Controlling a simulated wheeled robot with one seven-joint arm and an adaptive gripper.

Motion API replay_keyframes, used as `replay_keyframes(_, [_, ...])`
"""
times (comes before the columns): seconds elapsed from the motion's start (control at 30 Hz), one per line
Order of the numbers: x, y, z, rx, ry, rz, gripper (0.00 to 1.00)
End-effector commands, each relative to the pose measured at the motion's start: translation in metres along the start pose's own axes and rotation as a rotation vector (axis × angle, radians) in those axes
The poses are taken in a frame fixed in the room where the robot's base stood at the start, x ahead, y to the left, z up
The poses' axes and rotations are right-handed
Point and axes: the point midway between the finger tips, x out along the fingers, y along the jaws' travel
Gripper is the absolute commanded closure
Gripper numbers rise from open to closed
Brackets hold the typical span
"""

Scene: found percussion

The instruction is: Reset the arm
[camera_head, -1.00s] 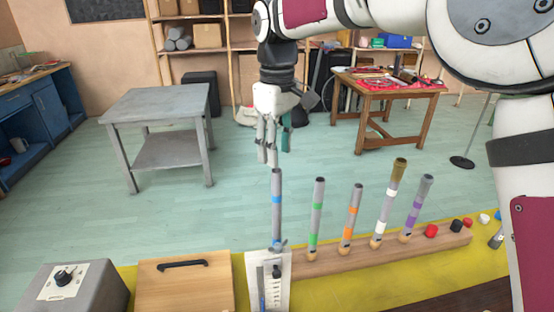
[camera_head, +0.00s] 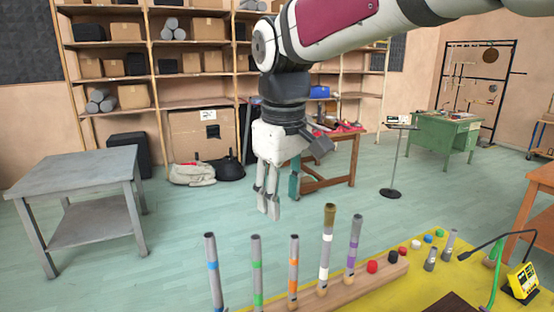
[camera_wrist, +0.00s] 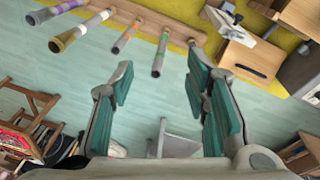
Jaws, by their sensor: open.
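My gripper (camera_head: 268,203) hangs from my arm, fingers pointing down, in the middle of the head view. It is above and behind the row of banded tubes and holds nothing. In the wrist view my gripper (camera_wrist: 160,88) shows its two green-padded fingers spread wide apart, with only floor and a grey table between and beyond them. The tubes stand upright on a wooden rail: blue-banded (camera_head: 214,272), green-banded (camera_head: 257,270), orange-banded (camera_head: 293,268), white-banded (camera_head: 326,250) and purple-banded (camera_head: 353,245). No tube touches the gripper.
The yellow bench top (camera_head: 440,282) carries small coloured caps, grey cylinders and a yellow meter (camera_head: 523,283). A grey table (camera_head: 80,178) stands at left. A brown table, shelves with boxes and a green desk (camera_head: 445,135) stand behind. Open floor surrounds the gripper.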

Motion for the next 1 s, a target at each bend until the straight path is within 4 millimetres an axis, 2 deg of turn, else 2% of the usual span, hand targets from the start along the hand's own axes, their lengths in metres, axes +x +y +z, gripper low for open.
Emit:
replay_keyframes(0.03, [-0.007,0.005,0.019,0.045,0.013,0.014,0.57])
replay_keyframes(0.3, [-0.021,0.018,0.108,0.282,0.08,0.067,0.57])
replay_keyframes(0.6, [-0.013,0.009,0.202,0.547,0.168,0.109,0.57])
replay_keyframes(0.8, [0.003,-0.005,0.251,0.702,0.228,0.124,0.57])
replay_keyframes(1.0, [0.015,-0.014,0.273,0.782,0.261,0.129,0.57])
